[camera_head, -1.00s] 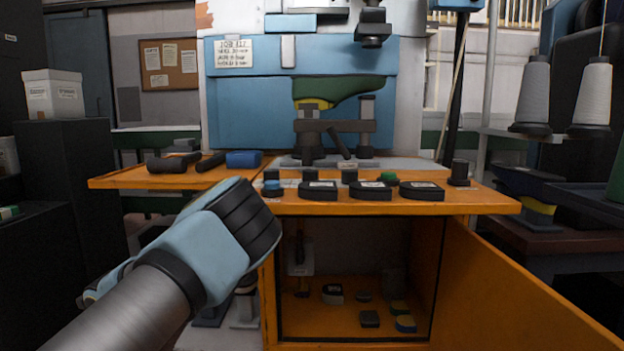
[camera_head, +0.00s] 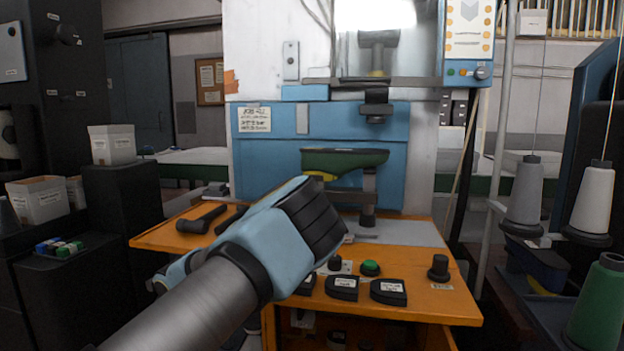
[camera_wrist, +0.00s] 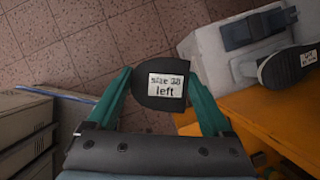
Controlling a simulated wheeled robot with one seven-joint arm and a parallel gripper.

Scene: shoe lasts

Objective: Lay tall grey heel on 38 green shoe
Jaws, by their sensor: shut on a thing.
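My gripper (camera_wrist: 160,92) is shut on a dark grey heel (camera_wrist: 148,90) in the wrist view. A white label on the heel reads "size 38 left". In the head view my gripper (camera_head: 310,218) shows from behind, and the heel is hidden. The green shoe (camera_head: 345,160) sits upside down on a stand at the machine, above and behind my gripper, apart from it. A dark sole with a white label (camera_wrist: 287,67) shows at the right edge of the wrist view; its print is too small to read surely.
The orange bench (camera_head: 430,300) holds labelled dark heels (camera_head: 388,291), a green button (camera_head: 370,268), a black knob (camera_head: 438,268) and a hammer-like tool (camera_head: 202,218). The blue machine body (camera_head: 270,155) rises behind. Thread cones (camera_head: 595,200) stand at right.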

